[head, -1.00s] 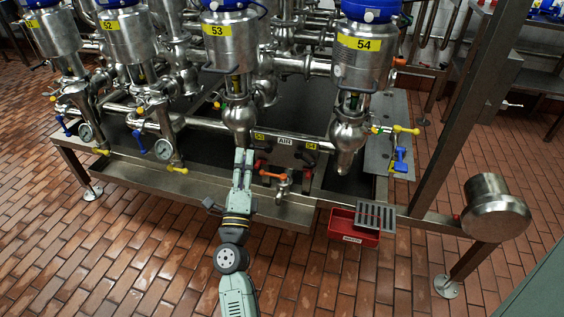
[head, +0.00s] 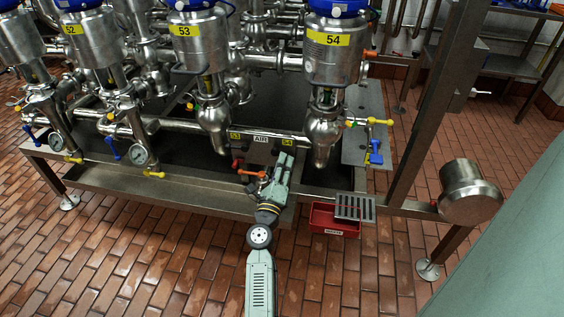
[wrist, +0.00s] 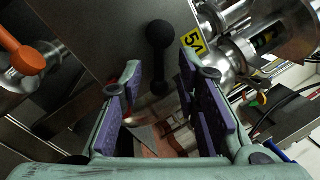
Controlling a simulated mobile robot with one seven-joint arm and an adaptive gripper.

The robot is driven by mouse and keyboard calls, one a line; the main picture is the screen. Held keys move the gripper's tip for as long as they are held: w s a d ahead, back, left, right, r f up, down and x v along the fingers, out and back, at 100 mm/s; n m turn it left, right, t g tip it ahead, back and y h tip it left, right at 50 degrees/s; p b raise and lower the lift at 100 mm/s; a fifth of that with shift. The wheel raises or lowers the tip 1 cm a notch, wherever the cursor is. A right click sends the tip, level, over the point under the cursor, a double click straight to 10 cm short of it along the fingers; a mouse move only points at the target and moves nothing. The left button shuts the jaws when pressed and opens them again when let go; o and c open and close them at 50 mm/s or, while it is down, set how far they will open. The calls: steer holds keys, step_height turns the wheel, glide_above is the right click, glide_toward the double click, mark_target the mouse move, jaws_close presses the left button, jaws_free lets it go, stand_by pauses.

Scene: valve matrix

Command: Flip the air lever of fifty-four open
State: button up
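The air panel with its AIR sign (head: 262,139) and small yellow 54 label (head: 287,142) is below the valves in the head view. My gripper (head: 285,160) is in front of the panel's right end and hides the lever there. In the wrist view, a black lever with a ball knob (wrist: 159,36) stands beside the yellow 54 label (wrist: 193,42). My gripper (wrist: 161,80) is open, its purple-padded fingers apart. The lever's lower end shows between the fingertips, with the knob beyond them; I cannot tell whether they touch.
An orange handle (head: 252,172) sits left of my gripper and also shows in the wrist view (wrist: 28,60). The steel valve marked 54 (head: 335,55) hangs above right. A red bin (head: 328,221) and a steel frame post (head: 412,120) are to the right.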

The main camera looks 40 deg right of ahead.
steer(key=shift+w+d+r, duration=0.1)
steer(key=shift+w+d, duration=0.2)
steer(key=shift+d, duration=0.1)
jaws_close()
